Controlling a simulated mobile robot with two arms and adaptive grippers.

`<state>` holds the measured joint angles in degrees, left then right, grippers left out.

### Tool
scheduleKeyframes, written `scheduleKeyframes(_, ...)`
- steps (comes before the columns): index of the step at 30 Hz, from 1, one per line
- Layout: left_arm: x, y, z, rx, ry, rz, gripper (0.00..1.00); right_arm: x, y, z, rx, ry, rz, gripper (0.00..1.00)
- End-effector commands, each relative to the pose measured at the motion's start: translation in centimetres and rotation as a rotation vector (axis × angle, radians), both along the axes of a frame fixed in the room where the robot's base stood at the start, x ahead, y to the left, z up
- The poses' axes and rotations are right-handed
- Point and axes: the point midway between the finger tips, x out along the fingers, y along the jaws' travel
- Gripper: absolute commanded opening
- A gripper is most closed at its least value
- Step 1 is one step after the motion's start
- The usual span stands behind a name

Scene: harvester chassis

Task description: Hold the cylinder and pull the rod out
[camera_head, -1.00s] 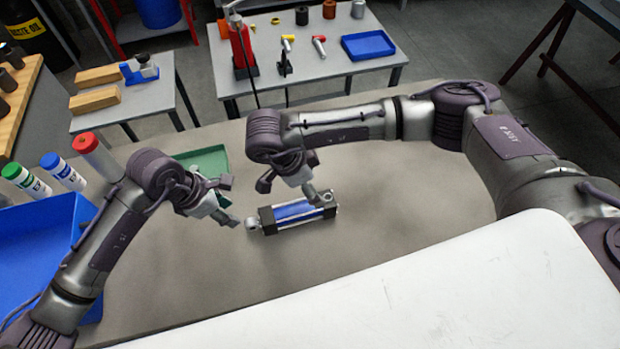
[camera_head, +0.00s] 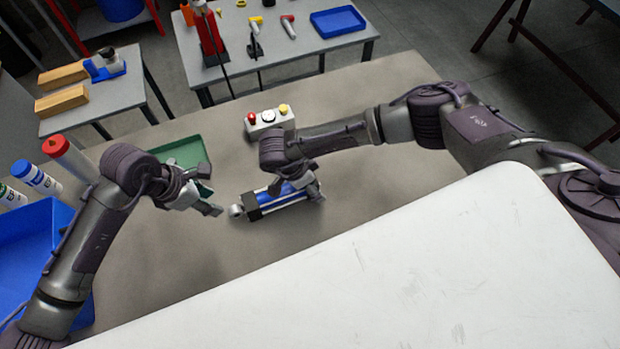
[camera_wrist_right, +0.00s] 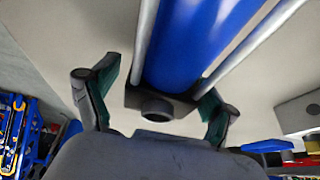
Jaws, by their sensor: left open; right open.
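The blue cylinder (camera_head: 287,201) with dark end blocks lies on the grey table, with its metal rod eye (camera_head: 237,211) at its left end. It also shows in the right wrist view as a blue barrel (camera_wrist_right: 188,45) between silver tie rods, with a dark end block (camera_wrist_right: 158,103). My right gripper (camera_head: 297,187) is over the cylinder's right part. In the right wrist view its open fingers (camera_wrist_right: 157,95) are on either side of the end block, apparently not closed on it. My left gripper (camera_head: 209,190) is open and empty, just left of the rod eye.
A button box (camera_head: 268,119) with red and yellow buttons stands behind the cylinder. A green tray (camera_head: 186,154) is behind my left gripper. A blue bin (camera_head: 30,250) and several capped tubes are at the left. The table in front of the cylinder is clear.

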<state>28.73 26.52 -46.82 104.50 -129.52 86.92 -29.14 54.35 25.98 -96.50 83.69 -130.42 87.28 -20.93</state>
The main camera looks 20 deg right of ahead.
Motion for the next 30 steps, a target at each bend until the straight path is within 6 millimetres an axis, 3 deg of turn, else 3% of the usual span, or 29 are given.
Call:
scheduleKeyframes(5, 0.00, 0.01, 0.00, 0.000, 0.000, 0.000, 0.42, -0.01, 0.04, 0.01, 0.000, 0.000, 0.000, 0.82)
scheduleKeyframes(20, 0.00, 0.01, 0.00, 0.000, 0.000, 0.000, 0.42, 0.01, 0.05, 0.03, 0.001, 0.000, 0.000, 0.00)
scheduleKeyframes(22, 0.00, 0.01, 0.00, 0.000, 0.000, 0.000, 0.42, 0.01, 0.05, 0.03, 0.001, 0.000, 0.000, 0.00)
scheduleKeyframes(23, 0.00, 0.01, 0.00, 0.000, 0.000, 0.000, 0.42, 0.02, 0.05, 0.03, 0.001, 0.000, 0.000, 0.53)
scheduleKeyframes(30, 0.00, 0.00, 0.00, 0.000, 0.000, 0.000, 0.42, 0.03, 0.04, 0.05, 0.001, -0.001, 0.000, 0.12)
